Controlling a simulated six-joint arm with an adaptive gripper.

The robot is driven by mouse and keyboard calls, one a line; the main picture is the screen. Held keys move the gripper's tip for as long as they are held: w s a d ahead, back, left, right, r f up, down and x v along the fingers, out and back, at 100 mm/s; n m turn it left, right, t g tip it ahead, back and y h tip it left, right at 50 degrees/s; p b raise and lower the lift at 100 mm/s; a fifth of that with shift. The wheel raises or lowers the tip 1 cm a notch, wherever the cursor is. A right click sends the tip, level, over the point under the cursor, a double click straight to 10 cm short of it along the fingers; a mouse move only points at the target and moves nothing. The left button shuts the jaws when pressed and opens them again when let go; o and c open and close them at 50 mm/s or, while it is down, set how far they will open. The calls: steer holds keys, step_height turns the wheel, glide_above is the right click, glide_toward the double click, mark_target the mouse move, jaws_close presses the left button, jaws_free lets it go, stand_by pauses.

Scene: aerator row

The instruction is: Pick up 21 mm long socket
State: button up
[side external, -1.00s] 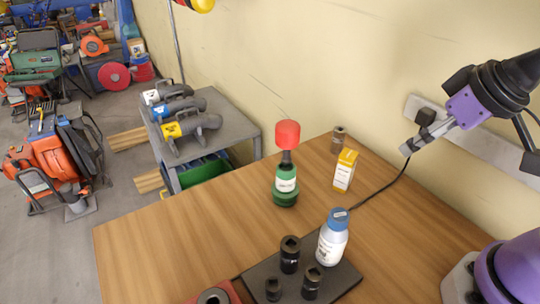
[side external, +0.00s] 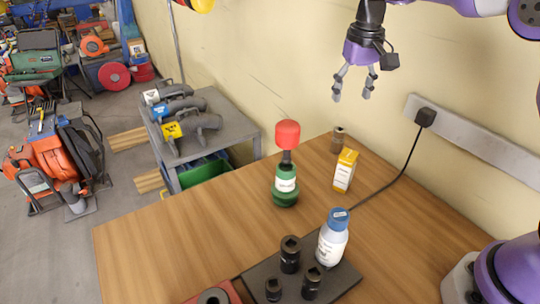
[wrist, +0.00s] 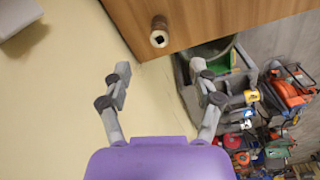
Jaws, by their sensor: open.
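Three black sockets stand on a dark mat (side external: 345,285) at the table's front in the side view: a taller one (side external: 290,254), a small one (side external: 273,290) and another one (side external: 312,282). Their size marks cannot be read, so I cannot tell which is 21 mm. A brownish metal socket (side external: 338,140) stands at the table's back edge near the wall; its square hole shows in the wrist view (wrist: 159,35). My gripper (side external: 352,95) is open and empty, pointing down, high above the back of the table. Its spread fingers (wrist: 165,75) show in the wrist view.
A green bottle with a red top (side external: 286,170) and a yellow-white box (side external: 345,170) stand further back. A red item (side external: 228,290) is at the front edge. A black cable crosses the right side.

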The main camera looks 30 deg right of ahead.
mark_target(339, 137)
steer(key=w+f, duration=0.1)
steer(key=d+f, duration=0.1)
steer(key=shift+w+f+m+g, duration=0.3)
steer(key=shift+w+f, duration=0.05)
step_height(339, 137, down, 5)
steer(key=shift+w+r, duration=0.1)
steer(key=f, duration=0.6)
steer(key=shift+a, duration=0.2)
jaws_close()
